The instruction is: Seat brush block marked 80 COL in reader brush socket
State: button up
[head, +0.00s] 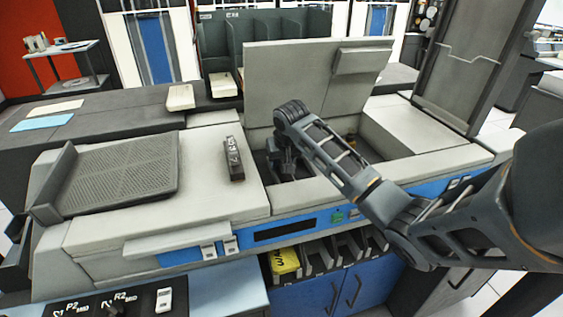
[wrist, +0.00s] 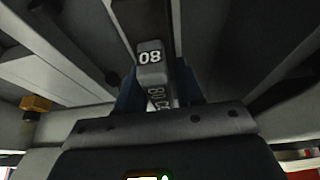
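The brush block marked 80 COL (wrist: 152,57) shows in the wrist view as a dark block with white lettering; "80" reads upside down and part of "80 CO" shows below it. My gripper (wrist: 158,88) has its bluish fingers on both sides of the block and appears shut on it. In the head view my gripper (head: 285,163) reaches down into the machine's open bay, and the block cannot be made out there. The reader brush socket is not clearly visible; dim grey rails and walls surround the block, and I cannot tell whether it touches them.
The bay's lid (head: 300,85) stands open behind my arm. A dark block with white lettering (head: 234,160) lies on the machine top left of the bay. A brass-coloured fitting (wrist: 36,103) is left in the wrist view. The bay's front wall (head: 320,198) is close to my arm.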

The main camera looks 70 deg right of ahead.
jog(key=shift+o, duration=0.5)
jog(key=shift+s+a+f, duration=0.15)
jog(key=shift+a+f, duration=0.25)
jog(key=shift+f, duration=0.15)
jog(key=v, duration=0.5)
jog(key=d+v, duration=0.1)
jog(key=v, duration=0.2)
jog(key=shift+a+r, duration=0.15)
jog(key=shift+r, duration=0.3)
